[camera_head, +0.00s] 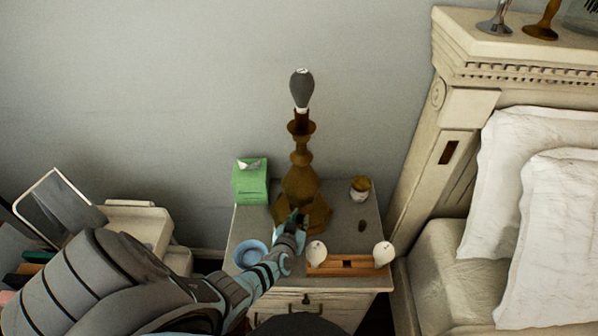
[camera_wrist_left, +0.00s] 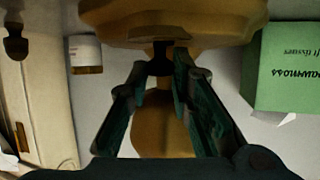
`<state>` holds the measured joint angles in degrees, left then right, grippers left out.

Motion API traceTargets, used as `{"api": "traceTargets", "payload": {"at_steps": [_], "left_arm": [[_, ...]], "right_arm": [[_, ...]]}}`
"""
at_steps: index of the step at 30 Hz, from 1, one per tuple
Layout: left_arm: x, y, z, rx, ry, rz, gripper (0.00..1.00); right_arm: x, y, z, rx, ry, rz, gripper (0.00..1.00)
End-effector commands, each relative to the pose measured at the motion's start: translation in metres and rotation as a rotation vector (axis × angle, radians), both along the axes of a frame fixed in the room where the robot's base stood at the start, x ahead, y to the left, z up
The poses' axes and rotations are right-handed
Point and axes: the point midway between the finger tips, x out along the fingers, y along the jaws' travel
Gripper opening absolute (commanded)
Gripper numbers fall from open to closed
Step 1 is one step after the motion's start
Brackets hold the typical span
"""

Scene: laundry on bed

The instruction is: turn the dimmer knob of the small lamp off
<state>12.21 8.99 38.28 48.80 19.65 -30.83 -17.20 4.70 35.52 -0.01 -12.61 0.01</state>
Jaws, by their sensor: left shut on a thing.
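The small lamp (camera_head: 302,185) stands on the nightstand. It has a turned brown wooden body and a bare bulb (camera_head: 302,90) that looks dark grey. My left gripper (camera_head: 299,218) reaches in to the front of the lamp's base. In the left wrist view the lamp's brown base (camera_wrist_left: 120,22) spans the top. A small dark dimmer knob (camera_wrist_left: 162,60) sits below its edge. My left gripper (camera_wrist_left: 160,75) is shut on the knob, with a finger at each side. The knob's turn position cannot be read. My right gripper is not in view.
A green tissue box (camera_head: 250,182) stands left of the lamp and a small jar (camera_head: 360,188) right. A blue bowl (camera_head: 250,253) and a wooden holder (camera_head: 348,265) with two white round pieces lie in front on the nightstand (camera_head: 345,220). The bed (camera_head: 440,225) is at right.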

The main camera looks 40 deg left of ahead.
Motion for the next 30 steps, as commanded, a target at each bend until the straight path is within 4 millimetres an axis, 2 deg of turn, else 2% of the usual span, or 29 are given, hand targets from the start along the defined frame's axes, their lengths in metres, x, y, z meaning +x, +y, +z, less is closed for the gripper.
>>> {"api": "traceTargets", "payload": {"at_steps": [14, 15, 18, 30], "left_arm": [[0.0004, -0.0003, 0.0005, 0.001, -0.002, 0.015, 0.0], [0.0004, -0.0003, 0.0005, 0.001, -0.002, 0.015, 0.25], [0.0003, -0.0003, 0.0004, 0.001, -0.001, 0.015, 0.38], [-0.0057, -0.0016, 0.0016, 0.003, -0.001, 0.019, 0.38]], "right_arm": [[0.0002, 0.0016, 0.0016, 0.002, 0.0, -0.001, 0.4], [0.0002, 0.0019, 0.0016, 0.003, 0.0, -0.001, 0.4], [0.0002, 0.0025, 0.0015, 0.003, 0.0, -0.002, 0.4], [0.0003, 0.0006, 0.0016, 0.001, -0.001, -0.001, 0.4]]}}
